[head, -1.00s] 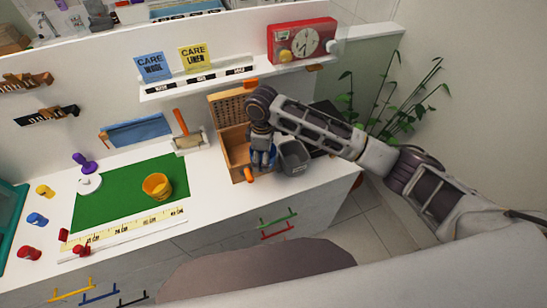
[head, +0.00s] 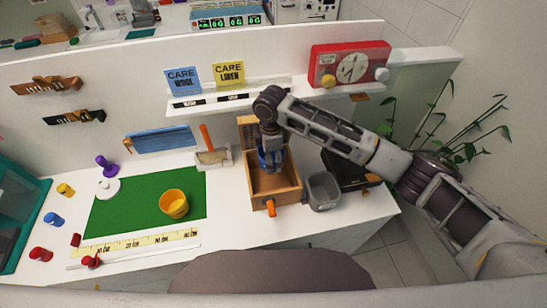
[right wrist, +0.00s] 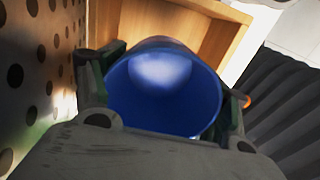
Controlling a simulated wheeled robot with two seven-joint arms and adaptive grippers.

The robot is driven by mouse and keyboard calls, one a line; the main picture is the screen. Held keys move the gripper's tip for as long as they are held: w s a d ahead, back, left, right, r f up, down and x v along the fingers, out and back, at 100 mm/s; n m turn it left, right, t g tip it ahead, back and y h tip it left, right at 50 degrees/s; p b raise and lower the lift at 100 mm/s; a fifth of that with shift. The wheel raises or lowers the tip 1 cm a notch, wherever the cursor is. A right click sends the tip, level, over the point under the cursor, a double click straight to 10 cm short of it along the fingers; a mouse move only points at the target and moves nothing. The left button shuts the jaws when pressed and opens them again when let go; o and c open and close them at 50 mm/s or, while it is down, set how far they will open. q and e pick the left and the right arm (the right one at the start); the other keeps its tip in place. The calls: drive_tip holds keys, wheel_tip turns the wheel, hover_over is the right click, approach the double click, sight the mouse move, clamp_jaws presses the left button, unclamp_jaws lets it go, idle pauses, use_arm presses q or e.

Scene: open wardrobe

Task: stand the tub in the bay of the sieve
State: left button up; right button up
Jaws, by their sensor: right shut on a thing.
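A blue tub (head: 263,160) is held in my right gripper (head: 271,158), which is shut on it. In the right wrist view the tub (right wrist: 165,90) shows its open, empty mouth between the two fingers. It is at the back of an open wooden box (head: 288,201). In the right wrist view the panel (right wrist: 35,70) fills the left side, apart from the tub. I cannot tell whether the tub's base touches the box floor. My left gripper is not in view.
A grey bin (head: 323,190) and a dark item (head: 350,172) stand right of the box. An orange knob (head: 270,208) is on the box front. A yellow cup (head: 174,204) stands on a green mat (head: 120,208) at left.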

drive_tip(key=shift+w, duration=0.1)
drive_tip(key=shift+r, duration=0.1)
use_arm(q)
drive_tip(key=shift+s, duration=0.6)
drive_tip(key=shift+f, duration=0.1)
use_arm(e)
drive_tip(key=shift+f+b, duration=0.4)
drive_tip(key=shift+f, duration=0.15)
drive_tip(key=shift+f+b, duration=0.4)
drive_tip(key=shift+f, duration=0.25)
drive_tip(key=b, duration=0.5)
approach(271, 184)
drive_tip(key=shift+w+d, duration=0.1)
use_arm(q)
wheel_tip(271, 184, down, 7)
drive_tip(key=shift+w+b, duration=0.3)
drive_tip(key=shift+b, duration=0.05)
use_arm(e)
drive_tip(key=shift+f, duration=2.9)
drive_tip(key=shift+f, duration=0.4)
